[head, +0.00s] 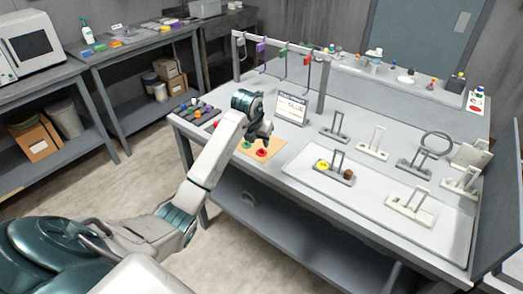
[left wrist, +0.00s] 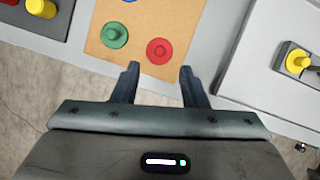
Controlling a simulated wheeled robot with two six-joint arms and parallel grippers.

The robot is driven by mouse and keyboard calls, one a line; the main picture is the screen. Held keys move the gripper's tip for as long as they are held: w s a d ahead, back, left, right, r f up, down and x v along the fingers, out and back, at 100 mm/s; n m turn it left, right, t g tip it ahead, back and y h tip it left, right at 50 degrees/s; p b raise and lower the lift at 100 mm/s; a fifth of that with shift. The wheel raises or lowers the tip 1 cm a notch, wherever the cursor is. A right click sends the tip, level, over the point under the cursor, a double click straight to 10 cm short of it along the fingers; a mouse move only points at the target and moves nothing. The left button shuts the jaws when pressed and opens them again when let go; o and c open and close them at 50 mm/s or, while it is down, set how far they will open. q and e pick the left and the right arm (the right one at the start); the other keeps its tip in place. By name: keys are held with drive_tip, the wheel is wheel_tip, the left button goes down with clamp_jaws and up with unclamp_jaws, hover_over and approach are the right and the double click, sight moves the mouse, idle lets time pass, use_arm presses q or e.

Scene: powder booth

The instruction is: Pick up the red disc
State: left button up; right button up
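The red disc (left wrist: 159,51) lies on a tan board (left wrist: 190,30) in the left wrist view, with a small round knob on top. It also shows small in the head view (head: 262,153). My left gripper (left wrist: 159,72) is open and empty. Its two fingers point toward the board, and the red disc appears just beyond the fingertips, between their lines. A green disc (left wrist: 115,35) lies on the board left of the red one, and part of a blue disc shows at the top edge. My right gripper is not seen in either view.
A pale tray (head: 300,174) with a yellow piece (head: 322,165) lies to the right. A sign (head: 291,108) and several upright stands occupy the table behind.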

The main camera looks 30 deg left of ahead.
sight(262, 149)
use_arm(q)
drive_tip(key=shift+w+f, duration=0.1)
drive_tip(key=shift+f, duration=0.2)
drive_tip(key=p+x, duration=0.3)
drive_tip(key=x, duration=0.1)
drive_tip(key=shift+w+a+f, duration=0.1)
drive_tip(key=shift+w+f, duration=0.15)
drive_tip(key=shift+w, duration=0.05)
drive_tip(key=shift+w+f, duration=0.1)
drive_tip(key=shift+f, duration=0.2)
drive_tip(key=c, duration=0.6)
